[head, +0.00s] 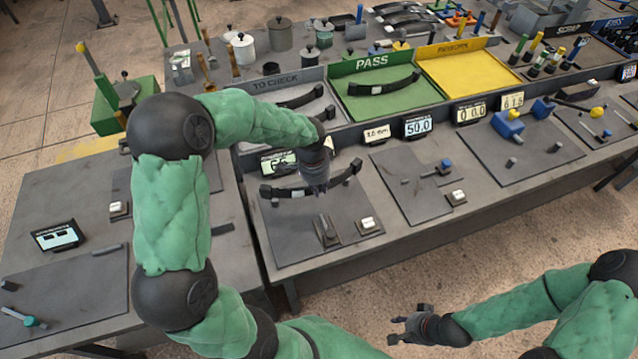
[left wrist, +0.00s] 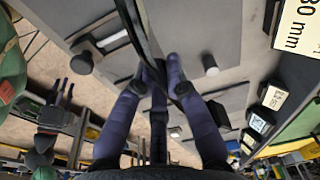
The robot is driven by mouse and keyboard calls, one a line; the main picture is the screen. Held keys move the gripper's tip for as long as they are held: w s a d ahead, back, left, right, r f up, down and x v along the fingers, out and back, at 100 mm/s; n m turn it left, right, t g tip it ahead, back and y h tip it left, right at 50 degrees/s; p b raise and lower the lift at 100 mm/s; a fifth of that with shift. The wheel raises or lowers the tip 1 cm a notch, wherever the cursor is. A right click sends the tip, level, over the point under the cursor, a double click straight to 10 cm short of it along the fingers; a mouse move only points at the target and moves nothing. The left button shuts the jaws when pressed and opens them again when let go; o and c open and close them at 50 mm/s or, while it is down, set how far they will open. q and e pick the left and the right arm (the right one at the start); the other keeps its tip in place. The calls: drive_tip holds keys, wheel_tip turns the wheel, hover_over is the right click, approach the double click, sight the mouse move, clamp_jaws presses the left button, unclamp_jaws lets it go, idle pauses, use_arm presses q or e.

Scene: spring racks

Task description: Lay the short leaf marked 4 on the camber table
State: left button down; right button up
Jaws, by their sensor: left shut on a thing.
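My left gripper (head: 318,187) is shut on a dark, slightly curved leaf (head: 292,192) above the grey plate of the front bench. The leaf also crosses between the fingers in the left wrist view (left wrist: 142,28). Its mark is not readable. Dark blocks (head: 266,191) show at its ends; I cannot tell whether it touches them. The plate (head: 285,235), with a small lit display behind it, seems to be the camber table, but no label confirms this. My right gripper (head: 411,323) is open and empty, off the bench's front edge.
A grey TO CHECK tray (head: 245,133) holds dark leaves. The green PASS tray (head: 365,106) holds one leaf; the yellow REWORK tray (head: 470,75) looks empty. A small dark fixture (head: 326,231) and a white button (head: 368,224) stand on the plate's front part.

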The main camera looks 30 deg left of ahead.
use_arm(q)
drive_tip(key=b, duration=0.3)
hover_over(319, 205)
drive_tip(key=s, duration=0.1)
drive_tip(key=shift+d+f, duration=0.15)
drive_tip(key=shift+f, duration=0.9)
drive_tip(key=shift+d+f, duration=0.15)
drive_tip(key=shift+f, duration=0.9)
drive_tip(key=shift+f+b, duration=1.45)
drive_tip(key=shift+f, duration=0.5)
drive_tip(key=shift+w+a, duration=0.35)
drive_tip(key=shift+a, duration=0.05)
drive_tip(key=shift+f, duration=0.2)
drive_tip(key=c, duration=1.2)
unclamp_jaws()
drive_tip(key=shift+c, duration=0.2)
drive_tip(key=shift+o, duration=0.2)
drive_tip(key=shift+f, duration=0.1)
